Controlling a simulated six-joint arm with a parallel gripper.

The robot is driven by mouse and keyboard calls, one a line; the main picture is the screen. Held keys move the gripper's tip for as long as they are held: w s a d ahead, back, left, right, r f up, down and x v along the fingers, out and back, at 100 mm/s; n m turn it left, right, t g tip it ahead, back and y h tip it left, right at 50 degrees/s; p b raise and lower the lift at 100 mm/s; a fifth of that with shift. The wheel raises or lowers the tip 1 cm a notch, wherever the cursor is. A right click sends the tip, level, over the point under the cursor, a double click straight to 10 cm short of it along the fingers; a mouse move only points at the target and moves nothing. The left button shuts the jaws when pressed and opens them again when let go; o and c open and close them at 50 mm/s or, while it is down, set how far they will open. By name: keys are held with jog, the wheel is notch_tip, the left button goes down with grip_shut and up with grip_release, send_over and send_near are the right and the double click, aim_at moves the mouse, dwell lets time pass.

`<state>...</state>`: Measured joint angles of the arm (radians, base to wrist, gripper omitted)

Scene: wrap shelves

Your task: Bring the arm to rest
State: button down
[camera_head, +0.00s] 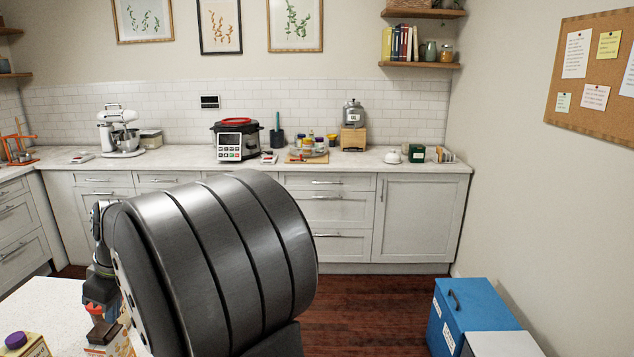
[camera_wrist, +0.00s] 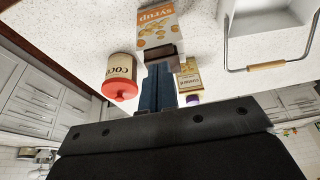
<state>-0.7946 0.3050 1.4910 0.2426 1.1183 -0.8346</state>
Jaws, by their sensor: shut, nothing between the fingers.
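My gripper (camera_wrist: 158,88) is shut and empty in the wrist view, with its dark blue fingers together. The fingers show close to a syrup carton (camera_wrist: 157,28), a cocoa tin with a red lid (camera_wrist: 122,75) and a pale carton with a purple cap (camera_wrist: 188,80). I cannot tell whether they touch any of these. In the head view my large dark arm link fills the middle foreground and hides part of the scene. My fingertips cannot be made out clearly there.
A white worktop (camera_head: 48,302) is at the lower left, with a purple-capped carton (camera_head: 22,346) on it. A white container with a wooden-grip handle (camera_wrist: 266,66) stands beside the groceries. A blue box (camera_head: 470,302) is on the floor at right. The back counter (camera_head: 365,163) holds appliances.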

jog(key=shift+f, duration=1.25)
